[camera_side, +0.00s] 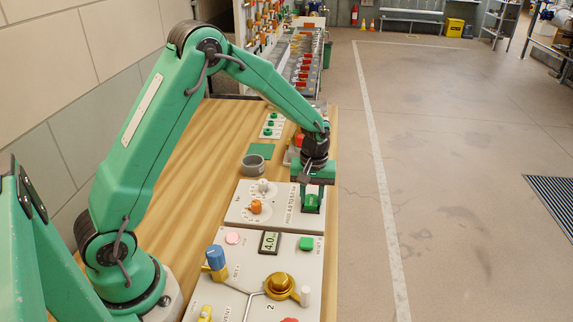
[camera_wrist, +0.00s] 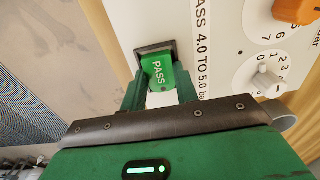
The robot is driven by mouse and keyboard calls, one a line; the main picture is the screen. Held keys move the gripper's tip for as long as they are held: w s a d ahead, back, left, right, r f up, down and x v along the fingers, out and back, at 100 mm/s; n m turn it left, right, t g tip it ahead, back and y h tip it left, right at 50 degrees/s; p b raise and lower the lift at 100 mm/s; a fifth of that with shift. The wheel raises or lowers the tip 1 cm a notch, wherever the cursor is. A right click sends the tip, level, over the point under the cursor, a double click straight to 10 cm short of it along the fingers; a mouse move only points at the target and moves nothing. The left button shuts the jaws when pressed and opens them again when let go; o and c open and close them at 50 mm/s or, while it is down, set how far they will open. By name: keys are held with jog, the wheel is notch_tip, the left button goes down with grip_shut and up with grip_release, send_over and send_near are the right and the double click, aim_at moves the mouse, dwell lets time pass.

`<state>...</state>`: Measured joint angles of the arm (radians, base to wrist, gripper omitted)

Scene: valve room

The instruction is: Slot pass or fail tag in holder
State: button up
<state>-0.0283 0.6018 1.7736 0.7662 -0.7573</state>
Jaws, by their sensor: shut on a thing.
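A green tag marked PASS (camera_wrist: 158,72) is between the two fingers of my gripper (camera_wrist: 160,88) in the wrist view. My gripper is shut on it. The tag's far end meets the dark-framed holder (camera_wrist: 142,52) on the pale gauge panel; I cannot tell how deep it sits. In the side view, my gripper (camera_side: 313,193) points down over the right end of the panel (camera_side: 275,217), with the green tag (camera_side: 312,203) at its fingertips. The panel carries the text "PASS 4.0 TO 5.0", an orange knob (camera_side: 256,207) and a white knob (camera_side: 263,186).
A nearer panel (camera_side: 225,260) holds a display reading 4.0 (camera_side: 270,242), a brass valve (camera_side: 280,286) and a blue knob (camera_side: 216,257). Bare wooden bench (camera_side: 200,180) lies to the left.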

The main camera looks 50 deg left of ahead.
jog(key=shift+f, duration=0.25)
dwell(0.7)
jog(key=o, duration=0.9)
jog(key=shift+r, duration=0.1)
jog(key=shift+o, duration=0.5)
jog(key=shift+r, duration=4)
